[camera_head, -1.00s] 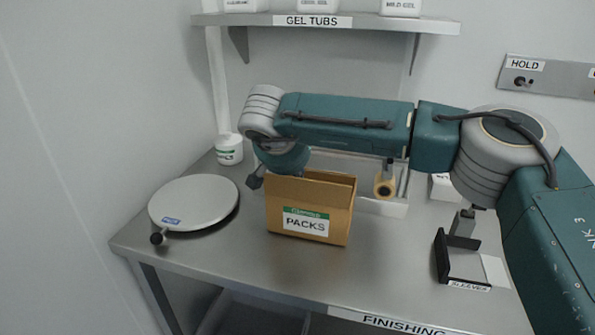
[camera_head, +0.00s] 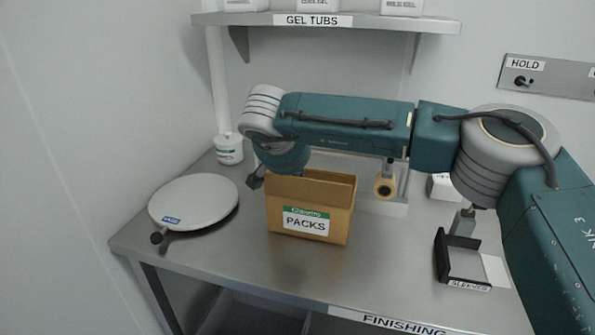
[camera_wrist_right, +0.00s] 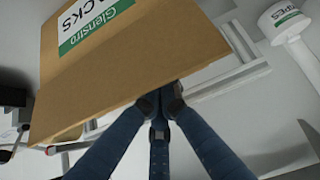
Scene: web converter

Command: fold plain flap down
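The brown cardboard box (camera_head: 310,222), labelled PACKS, stands upright on the steel table. Its top looks open in the head view, with the far side partly behind my arm. I cannot tell clearly which flap is the plain one. My right gripper (camera_head: 256,181) is at the box's upper left corner, mostly hidden under my wrist. In the right wrist view, the fingertips (camera_wrist_right: 162,98) are close together and look shut, at the edge of the box's labelled cardboard (camera_wrist_right: 130,70). I cannot see cardboard pinched between them. My left gripper is not in view.
A round grey disc (camera_head: 195,200) with a dark knob lies left of the box. A white tub (camera_head: 229,149) stands behind it. A white tray (camera_head: 375,208) is behind the box. A black holder (camera_head: 443,262) marked SLEEVES is at right. Table in front of the box is clear.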

